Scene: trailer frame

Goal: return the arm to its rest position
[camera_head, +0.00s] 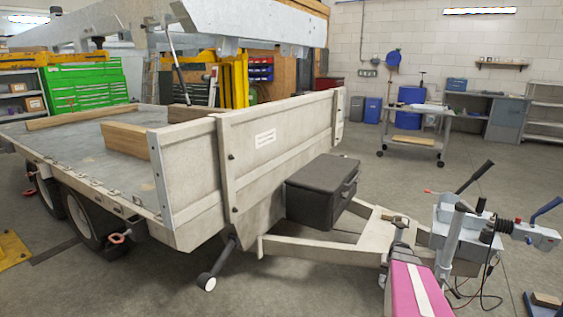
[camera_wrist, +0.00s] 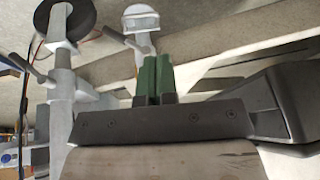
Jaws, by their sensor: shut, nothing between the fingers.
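My gripper (camera_wrist: 155,78) shows in the wrist view, with two green fingers side by side and touching. It is shut with nothing between the fingers. Behind the fingertips is a light grey fitting (camera_wrist: 141,22); I cannot tell how far it is from them. In the head view I cannot clearly make out my gripper. A pink part with a white stripe rises at the bottom edge, close to the trailer's drawbar, and may be part of my arm.
A flatbed trailer (camera_head: 190,183) fills the left and middle. A black box (camera_head: 320,190) sits on its drawbar (camera_head: 315,248). A grey post (camera_head: 450,240) with levers stands at the right. A wheeled cart (camera_head: 415,128) is farther back. Open floor lies between cart and drawbar.

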